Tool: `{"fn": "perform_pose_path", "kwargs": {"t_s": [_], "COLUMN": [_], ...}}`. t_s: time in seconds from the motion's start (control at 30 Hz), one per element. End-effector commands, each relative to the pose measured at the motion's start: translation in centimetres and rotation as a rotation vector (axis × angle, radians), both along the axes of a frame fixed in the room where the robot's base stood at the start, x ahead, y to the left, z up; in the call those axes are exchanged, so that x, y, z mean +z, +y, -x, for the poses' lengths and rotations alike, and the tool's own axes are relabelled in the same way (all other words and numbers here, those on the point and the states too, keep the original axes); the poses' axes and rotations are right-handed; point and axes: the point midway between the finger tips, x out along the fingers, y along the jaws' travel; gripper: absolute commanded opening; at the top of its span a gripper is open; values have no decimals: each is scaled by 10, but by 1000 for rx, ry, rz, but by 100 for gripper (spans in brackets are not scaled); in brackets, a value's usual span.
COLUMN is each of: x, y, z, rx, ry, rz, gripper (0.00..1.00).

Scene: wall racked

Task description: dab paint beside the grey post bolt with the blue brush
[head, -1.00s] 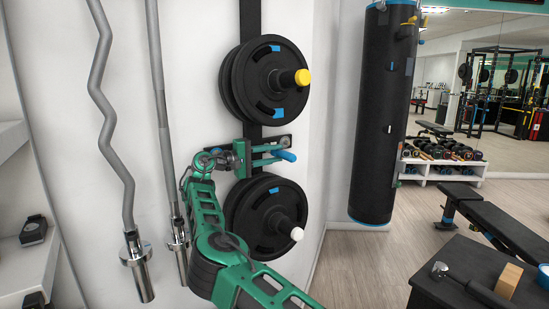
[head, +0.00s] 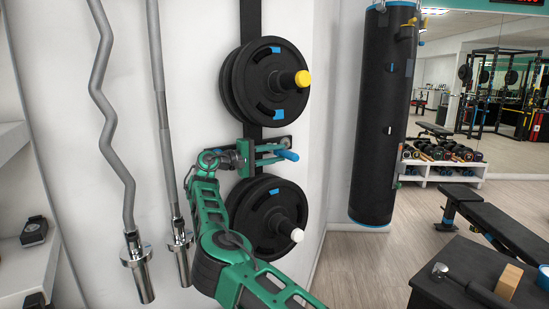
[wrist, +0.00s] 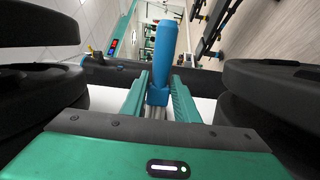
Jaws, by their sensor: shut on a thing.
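My gripper (head: 276,154) is shut on the blue brush (head: 289,155), between the two weight-plate stacks on the wall. In the wrist view the brush's blue handle (wrist: 165,48) stands up between the green fingers (wrist: 160,92). The brush's tip is not clear in either view. I cannot make out the grey post bolt; my gripper and the plates cover much of that area.
The upper plates (head: 270,80) with a yellow-capped peg and the lower plates (head: 268,212) with a white-capped peg leave a narrow gap around my gripper. Bars (head: 112,140) hang at the left. A punching bag (head: 380,110) hangs at the right, with open floor beneath.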

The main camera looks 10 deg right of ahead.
Motion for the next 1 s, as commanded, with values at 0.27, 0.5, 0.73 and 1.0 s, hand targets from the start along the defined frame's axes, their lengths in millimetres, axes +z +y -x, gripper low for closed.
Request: {"fn": "perform_pose_path", "kwargs": {"t_s": [0.27,0.5,0.73,1.0], "x": [-1,-1,-2,-4], "y": [-17,-27,-40,-50], "z": [-4,-7,-10,-17], "rx": [-6,-10,-15,-15], "ry": [4,4,5,7], "rz": [0,0,-1,0], "gripper": [5,5,5,5]}}
